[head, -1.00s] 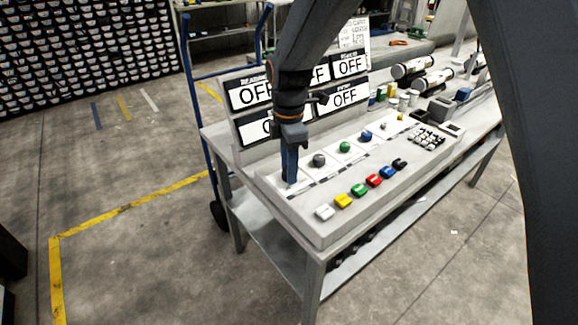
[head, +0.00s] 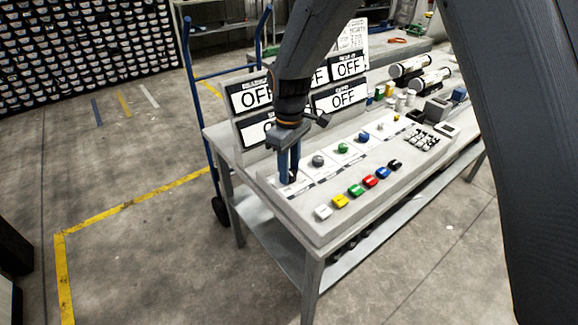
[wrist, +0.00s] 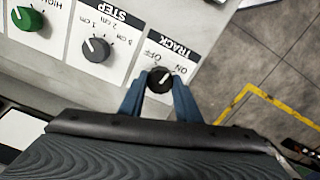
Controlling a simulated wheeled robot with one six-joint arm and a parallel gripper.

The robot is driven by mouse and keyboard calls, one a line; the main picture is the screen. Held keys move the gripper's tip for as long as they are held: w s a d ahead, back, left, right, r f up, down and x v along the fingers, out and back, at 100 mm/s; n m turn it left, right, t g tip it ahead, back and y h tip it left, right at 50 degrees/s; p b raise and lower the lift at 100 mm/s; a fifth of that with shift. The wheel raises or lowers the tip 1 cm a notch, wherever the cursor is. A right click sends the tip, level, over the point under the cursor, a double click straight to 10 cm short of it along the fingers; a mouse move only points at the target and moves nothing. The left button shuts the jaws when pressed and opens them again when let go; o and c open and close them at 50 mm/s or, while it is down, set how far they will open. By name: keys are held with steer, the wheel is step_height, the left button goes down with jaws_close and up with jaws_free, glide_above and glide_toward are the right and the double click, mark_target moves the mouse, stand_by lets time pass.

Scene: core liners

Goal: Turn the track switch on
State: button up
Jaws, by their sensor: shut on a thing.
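The track switch is a small black knob (wrist: 159,80) with a pale pointer mark, on a white plate labelled TRACK, ON and OFF in the wrist view. My gripper (wrist: 160,97) has its blue fingers on either side of the knob and is shut on it. In the head view my gripper (head: 289,172) points down at the near left end of the console (head: 330,205), and the knob is mostly hidden between the fingers. I cannot tell for sure which label the pointer faces.
A grey STEP knob (wrist: 96,49) and a green knob (wrist: 27,18) sit beside the track plate. Coloured buttons (head: 355,190) line the console's front. Signs reading OFF (head: 348,67) stand behind; my arm covers some. A blue hand truck (head: 205,140) stands left of the table.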

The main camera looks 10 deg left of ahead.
steer(key=m+p, duration=0.1)
steer(key=m, duration=0.5)
steer(key=shift+m+p, duration=0.3)
steer(key=shift+p, duration=0.05)
stand_by(0.4)
steer(key=o, duration=1.1)
steer(key=shift+c, duration=0.2)
steer(key=shift+r, duration=0.1)
step_height(320, 180, up, 8)
steer(key=shift+f+b, duration=0.15)
steer(key=shift+b, duration=0.8)
